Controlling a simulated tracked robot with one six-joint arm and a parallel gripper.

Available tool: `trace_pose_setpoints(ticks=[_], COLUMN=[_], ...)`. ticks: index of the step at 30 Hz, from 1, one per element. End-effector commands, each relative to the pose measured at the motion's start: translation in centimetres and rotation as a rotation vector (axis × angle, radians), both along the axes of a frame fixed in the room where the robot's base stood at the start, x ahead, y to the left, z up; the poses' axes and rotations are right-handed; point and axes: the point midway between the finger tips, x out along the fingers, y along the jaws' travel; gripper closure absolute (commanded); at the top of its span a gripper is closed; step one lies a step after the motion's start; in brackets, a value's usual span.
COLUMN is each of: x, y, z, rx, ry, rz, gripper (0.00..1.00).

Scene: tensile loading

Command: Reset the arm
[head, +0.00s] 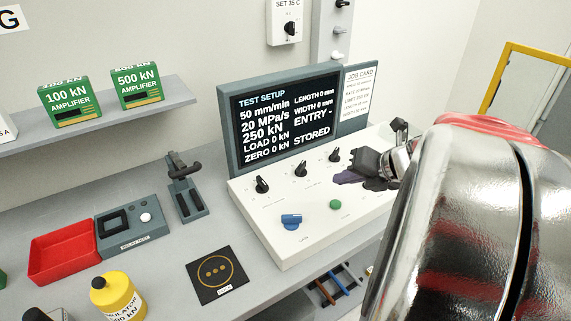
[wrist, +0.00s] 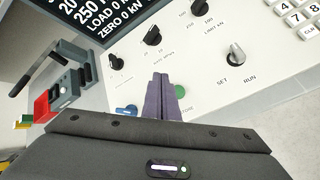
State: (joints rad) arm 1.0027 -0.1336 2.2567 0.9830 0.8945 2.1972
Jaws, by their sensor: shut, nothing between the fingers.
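My gripper (head: 350,177) is over the right part of the white control console (head: 290,235) in the head view. Its dark body and my shiny arm hide that end of the console. In the wrist view, the purple fingers of my gripper (wrist: 162,78) are together with nothing between them. They are in front of the console face, beside the green button (wrist: 181,91), which they partly cover. I cannot tell whether they touch the panel. The green button also shows in the head view (head: 335,204), left of my gripper.
The console carries several black knobs (head: 262,184), a blue knob (head: 291,221) and a screen (head: 285,118). A lever stand (head: 186,188), red tray (head: 62,252), black mat (head: 217,271) and yellow bottle (head: 117,297) stand to the left. Green amplifier boxes (head: 137,87) sit on a shelf.

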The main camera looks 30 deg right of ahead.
Motion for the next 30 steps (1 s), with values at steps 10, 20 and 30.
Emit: trace_pose_setpoints(ticks=[10, 20, 30], x=[0.0, 0.3, 0.3], y=[0.0, 1.9, 8.6], z=[0.0, -0.1, -0.4], rx=[0.0, -0.133, -0.607], ry=[0.0, 0.016, 0.038], rz=[0.0, 0.156, 0.756], gripper=[1.0, 1.0, 1.0])
